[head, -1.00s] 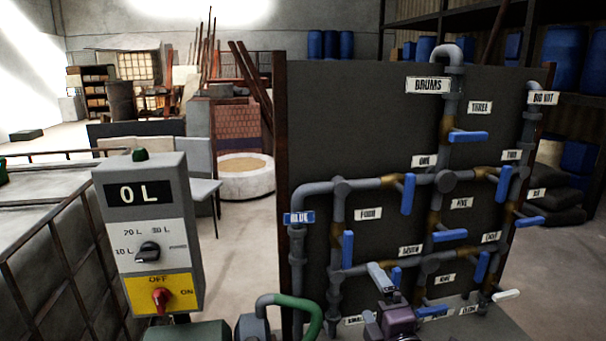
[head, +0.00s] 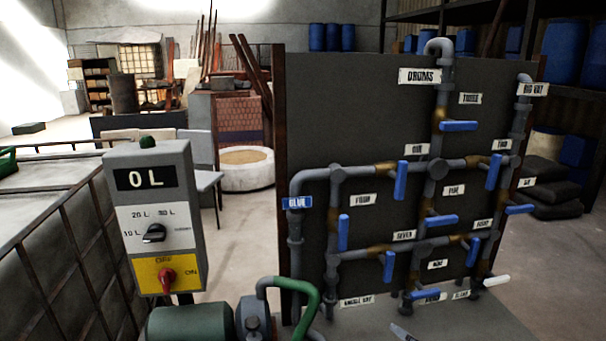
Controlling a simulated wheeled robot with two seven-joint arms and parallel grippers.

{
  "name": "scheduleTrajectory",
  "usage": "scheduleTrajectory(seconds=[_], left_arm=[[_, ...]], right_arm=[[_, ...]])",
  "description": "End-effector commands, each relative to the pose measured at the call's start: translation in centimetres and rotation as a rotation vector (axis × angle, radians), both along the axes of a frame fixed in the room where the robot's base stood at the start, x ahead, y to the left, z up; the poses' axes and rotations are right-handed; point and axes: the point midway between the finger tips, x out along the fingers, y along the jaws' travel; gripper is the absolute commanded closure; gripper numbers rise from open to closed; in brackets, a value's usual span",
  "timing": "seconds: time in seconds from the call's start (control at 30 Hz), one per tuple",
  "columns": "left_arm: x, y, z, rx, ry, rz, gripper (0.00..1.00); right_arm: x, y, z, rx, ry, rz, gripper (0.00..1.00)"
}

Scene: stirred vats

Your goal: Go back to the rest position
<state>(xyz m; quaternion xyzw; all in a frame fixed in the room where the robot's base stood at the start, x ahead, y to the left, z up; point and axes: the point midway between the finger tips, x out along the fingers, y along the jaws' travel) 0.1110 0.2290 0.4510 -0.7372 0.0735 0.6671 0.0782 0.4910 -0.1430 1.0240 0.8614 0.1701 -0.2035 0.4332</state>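A small grey tip (head: 402,332), probably the end of my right gripper, shows at the bottom edge in front of the pipe board; the rest is out of frame. I cannot tell whether it is open or shut, and it is apart from the valve handles. My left gripper is not in view. The dark pipe board (head: 340,110) carries grey pipes with several blue-handled valves, such as the level handle under label THREE (head: 458,126) and the upright one by FOUR (head: 343,232). A white handle (head: 497,280) sits at lower right.
A control box (head: 150,205) at left reads 0 L; its red switch (head: 167,279) is by OFF/ON. A green-and-grey pump (head: 190,322) with a green pipe stands at the bottom. A railed vat (head: 50,240) is at far left. Open floor (head: 248,222) lies behind.

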Motion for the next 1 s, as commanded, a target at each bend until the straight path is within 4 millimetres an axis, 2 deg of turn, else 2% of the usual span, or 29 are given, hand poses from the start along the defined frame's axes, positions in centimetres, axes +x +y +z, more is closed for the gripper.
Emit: scheduleTrajectory(seconds=[0.1, 0.3, 0.6, 0.7, 0.87, 1.0], left_arm=[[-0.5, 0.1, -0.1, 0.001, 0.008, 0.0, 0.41], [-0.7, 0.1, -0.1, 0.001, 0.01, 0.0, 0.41], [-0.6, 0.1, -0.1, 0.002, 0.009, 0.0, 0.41], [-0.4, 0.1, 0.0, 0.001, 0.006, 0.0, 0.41], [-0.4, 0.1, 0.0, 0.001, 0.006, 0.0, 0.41], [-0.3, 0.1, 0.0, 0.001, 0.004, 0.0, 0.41]], right_arm=[[-3.1, -0.8, -2.6, 0.135, 0.177, -0.115, 0.0], [-8.9, -2.6, -6.2, 0.31, 0.454, -0.352, 0.0], [-17.4, -5.3, -9.2, 0.441, 0.763, -0.711, 0.0], [-16.3, -5.1, -12.1, 0.433, 0.765, -0.701, 0.0], [-15.4, -5.0, -16.7, 0.425, 0.778, -0.702, 0.0], [-15.1, -4.8, -21.6, 0.417, 0.796, -0.703, 0.0]])
